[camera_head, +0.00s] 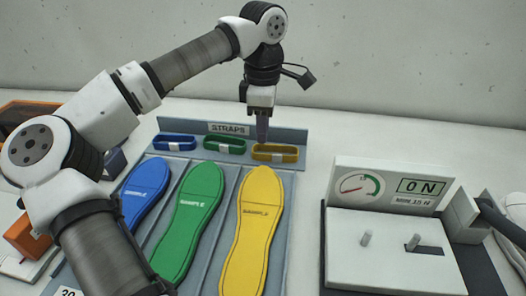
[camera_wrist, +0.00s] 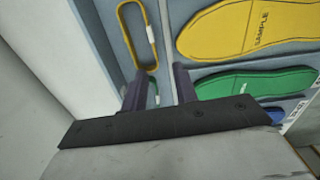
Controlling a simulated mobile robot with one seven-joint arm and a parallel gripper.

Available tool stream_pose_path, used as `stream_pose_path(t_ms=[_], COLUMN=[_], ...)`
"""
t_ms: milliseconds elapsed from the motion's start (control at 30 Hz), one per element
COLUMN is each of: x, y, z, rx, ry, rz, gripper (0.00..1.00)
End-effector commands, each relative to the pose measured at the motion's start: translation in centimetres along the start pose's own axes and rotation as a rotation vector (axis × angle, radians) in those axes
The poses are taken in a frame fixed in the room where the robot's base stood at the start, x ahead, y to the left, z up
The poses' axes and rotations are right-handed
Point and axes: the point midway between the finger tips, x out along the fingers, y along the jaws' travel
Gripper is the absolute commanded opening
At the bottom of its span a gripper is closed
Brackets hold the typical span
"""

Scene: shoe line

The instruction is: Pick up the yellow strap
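The yellow strap (camera_head: 290,155) is an oblong loop with a white label, lying at the right end of the strap row on the grey board. In the wrist view the yellow strap (camera_wrist: 129,42) lies beyond the fingertips, toward the top of the picture. A little of the green strap shows by the left finger.
The green strap (camera_head: 224,146) and blue strap (camera_head: 175,142) lie to the left, in front of the upright STRAPS sign (camera_head: 228,129). Blue, green and yellow soles (camera_head: 252,225) lie in front. A test device with a gauge (camera_head: 385,188) stands at right.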

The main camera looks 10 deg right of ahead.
Motion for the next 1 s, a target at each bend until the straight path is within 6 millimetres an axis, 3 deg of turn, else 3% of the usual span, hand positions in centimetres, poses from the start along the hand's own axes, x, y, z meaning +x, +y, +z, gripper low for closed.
stream_pose_path(t_ms=[367, 633, 867, 1000], x=[2.9, 6.7, 7.0, 7.0], y=[0.2, 0.6, 0.7, 0.7], z=[0.1, 0.3, 0.3, 0.3], rx=[0.0, 0.001, 0.0, 0.0], ry=[0.0, -0.001, 0.0, 0.0], rz=[-0.002, -0.001, 0.001, 0.001], gripper=[0.29, 0.29, 0.29, 0.12])
